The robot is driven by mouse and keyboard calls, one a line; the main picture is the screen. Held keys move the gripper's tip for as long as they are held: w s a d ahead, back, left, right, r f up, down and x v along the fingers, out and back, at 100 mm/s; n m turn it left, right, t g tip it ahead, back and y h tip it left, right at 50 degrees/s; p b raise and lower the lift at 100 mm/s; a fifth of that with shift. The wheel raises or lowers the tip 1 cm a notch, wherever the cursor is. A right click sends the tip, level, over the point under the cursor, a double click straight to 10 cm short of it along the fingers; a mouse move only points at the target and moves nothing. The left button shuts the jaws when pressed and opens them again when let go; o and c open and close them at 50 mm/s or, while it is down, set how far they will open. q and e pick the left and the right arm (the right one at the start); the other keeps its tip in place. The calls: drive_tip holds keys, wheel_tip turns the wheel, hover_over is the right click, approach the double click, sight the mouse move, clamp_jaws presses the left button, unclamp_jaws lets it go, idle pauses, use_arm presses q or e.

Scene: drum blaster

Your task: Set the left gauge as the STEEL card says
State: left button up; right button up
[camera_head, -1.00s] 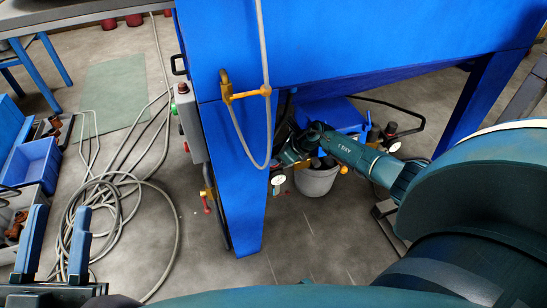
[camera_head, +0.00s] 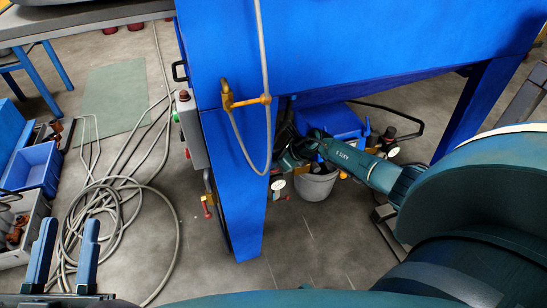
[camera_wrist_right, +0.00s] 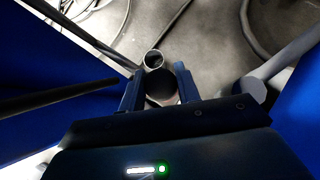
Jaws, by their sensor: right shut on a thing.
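The left gauge (camera_head: 278,184) is a small white dial low beside the blue cabinet's front leg; its reading is too small to make out. A second white dial (camera_head: 393,152) sits farther right. My right gripper (camera_wrist_right: 160,84) is shut on a dark round part (camera_wrist_right: 161,88), close to the left gauge. In the head view its fingers are partly hidden behind the cabinet leg. My left gripper (camera_head: 68,229) is at the lower left, fingers apart and empty, over the floor. I cannot make out the STEEL card.
The blue cabinet (camera_head: 228,190) stands between the hoses and my right arm. A looped grey hose (camera_head: 236,124) hangs in front of it. Coiled hoses (camera_head: 108,205) lie on the floor at left, near a blue bin (camera_head: 35,166). A grey bucket (camera_head: 316,186) stands under the cabinet.

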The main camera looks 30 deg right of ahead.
drive_tip(key=shift+r+m+p, duration=0.4)
drive_tip(key=shift+r+p, duration=0.05)
drive_tip(key=shift+p, duration=0.35)
drive_tip(key=shift+m+h+p, duration=0.4)
drive_tip(key=shift+p, duration=0.4)
drive_tip(key=m+t+h+p, duration=0.1)
drive_tip(key=m+p, duration=0.1)
drive_tip(key=p, duration=0.1)
drive_tip(key=shift+f+h+p, duration=0.15)
drive_tip(key=shift+h+p, duration=0.15)
drive_tip(key=shift+p, duration=0.05)
use_arm(q)
drive_tip(key=f+y, duration=0.1)
drive_tip(key=s+a+f+g+y, duration=0.1)
drive_tip(key=shift+s+g+y+p, duration=0.1)
drive_tip(key=shift+g+y+p, duration=0.2)
drive_tip(key=shift+y+p, duration=0.1)
use_arm(e)
drive_tip(key=shift+f+m+h, duration=0.3)
drive_tip(key=o, duration=1)
drive_tip(key=shift+c, duration=0.2)
